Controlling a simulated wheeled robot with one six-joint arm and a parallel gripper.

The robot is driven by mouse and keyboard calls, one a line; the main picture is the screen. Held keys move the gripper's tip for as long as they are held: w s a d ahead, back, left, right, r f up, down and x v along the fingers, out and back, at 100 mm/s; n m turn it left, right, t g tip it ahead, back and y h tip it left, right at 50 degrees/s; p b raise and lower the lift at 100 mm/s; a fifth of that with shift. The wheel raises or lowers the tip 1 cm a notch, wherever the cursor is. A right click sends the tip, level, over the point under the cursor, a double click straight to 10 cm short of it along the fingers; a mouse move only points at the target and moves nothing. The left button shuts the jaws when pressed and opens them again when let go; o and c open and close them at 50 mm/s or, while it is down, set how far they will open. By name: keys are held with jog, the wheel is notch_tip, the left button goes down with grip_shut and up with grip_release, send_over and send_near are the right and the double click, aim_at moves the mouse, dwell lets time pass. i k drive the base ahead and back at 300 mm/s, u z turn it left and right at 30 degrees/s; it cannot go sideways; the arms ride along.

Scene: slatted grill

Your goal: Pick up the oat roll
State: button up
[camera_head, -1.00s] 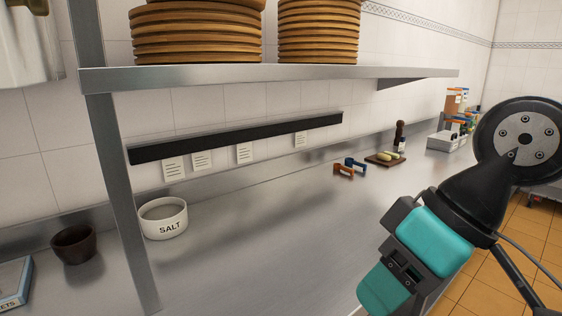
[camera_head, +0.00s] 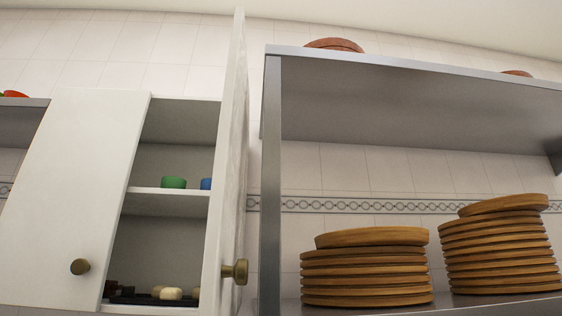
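Inside the open cabinet, a dark tray (camera_head: 128,300) lies at the bottom of the view. On it sit a pale cream roll-like piece (camera_head: 171,293) and a tan one (camera_head: 157,291) partly behind it. Another tan piece (camera_head: 196,293) shows at the right, by the open door. Darker small pieces (camera_head: 113,288) lie at the left. I cannot tell which of these, if any, is the oat roll. My gripper is not in view.
The cabinet's right door (camera_head: 228,180) stands open toward me; its left door (camera_head: 75,190) is shut. A green cup (camera_head: 173,182) and a blue cup (camera_head: 206,183) stand on the inner shelf (camera_head: 165,202). Wooden plates (camera_head: 366,268) are stacked on the metal rack at right.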

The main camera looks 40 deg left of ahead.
aim_at(172, 293)
jog(key=z, duration=0.95)
jog(key=i, duration=1.2)
jog(key=u, duration=4.05)
jog(key=i, duration=0.25)
jog(key=z, duration=0.6)
